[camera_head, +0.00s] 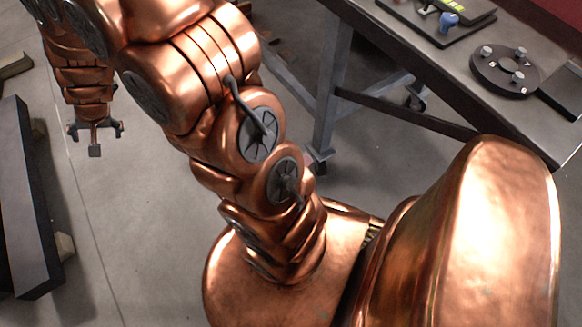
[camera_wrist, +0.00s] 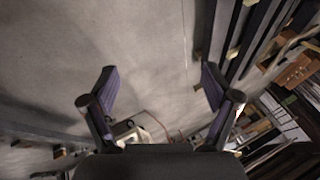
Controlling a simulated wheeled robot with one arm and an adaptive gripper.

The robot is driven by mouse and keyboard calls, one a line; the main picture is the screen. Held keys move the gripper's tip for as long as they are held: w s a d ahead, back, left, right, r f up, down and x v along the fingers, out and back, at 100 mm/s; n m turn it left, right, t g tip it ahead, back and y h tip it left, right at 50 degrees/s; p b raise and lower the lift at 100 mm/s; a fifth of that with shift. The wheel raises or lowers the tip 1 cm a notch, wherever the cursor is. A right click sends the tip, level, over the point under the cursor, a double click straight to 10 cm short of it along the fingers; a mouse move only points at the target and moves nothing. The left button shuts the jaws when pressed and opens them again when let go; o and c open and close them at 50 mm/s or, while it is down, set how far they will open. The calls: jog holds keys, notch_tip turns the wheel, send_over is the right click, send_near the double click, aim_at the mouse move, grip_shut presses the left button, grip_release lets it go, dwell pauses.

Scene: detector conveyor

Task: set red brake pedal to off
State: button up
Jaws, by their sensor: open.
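No red brake pedal can be made out in either view. My gripper (camera_head: 95,137) hangs at the upper left of the head view, above bare floor and away from the table. In the wrist view my gripper (camera_wrist: 160,88) shows two dark fingers spread wide apart, with nothing between them but grey floor farther off. My copper arm covers much of the middle of the head view and hides what lies behind it.
A dark-topped table (camera_head: 455,85) stands at the upper right, with a round black plate (camera_head: 505,71) and a small blue part (camera_head: 449,20) on it. A long dark beam (camera_head: 22,200) lies at the left. Open floor (camera_head: 130,235) lies between. Stacked beams and boards (camera_wrist: 285,75) show at the right of the wrist view.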

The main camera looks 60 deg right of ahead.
jog(key=w+d+f+m+h+b, duration=0.25)
jog(key=w+d+f, duration=0.25)
jog(key=d+f, duration=0.45)
jog(key=s+d+f+m+g+h+b, duration=0.1)
jog(key=s+d+f+m+h+b, duration=0.2)
jog(key=d+f, duration=0.75)
jog(key=d+f+m+g+h+b, duration=0.1)
jog(key=d+f+m+h+b, duration=0.4)
jog(key=f, duration=0.9)
jog(key=s+d+f+m+g+h+b, duration=0.3)
jog(key=s+d+f+g+b, duration=0.4)
jog(key=s+d+f, duration=0.9)
jog(key=s+f+m+g+h+b, duration=0.1)
jog(key=s+f+g+h+b, duration=0.15)
jog(key=s, duration=0.75)
jog(key=s+f+m+g+h+b, duration=0.1)
jog(key=s+f+g+b, duration=0.2)
jog(key=s, duration=0.7)
notch_tip(320, 180, down, 7)
jog(key=b, duration=0.3)
jog(key=b+x, duration=0.2)
jog(key=x, duration=0.3)
jog(key=shift+d, duration=0.35)
jog(key=shift+b+x, duration=0.45)
jog(key=shift+x, duration=0.6)
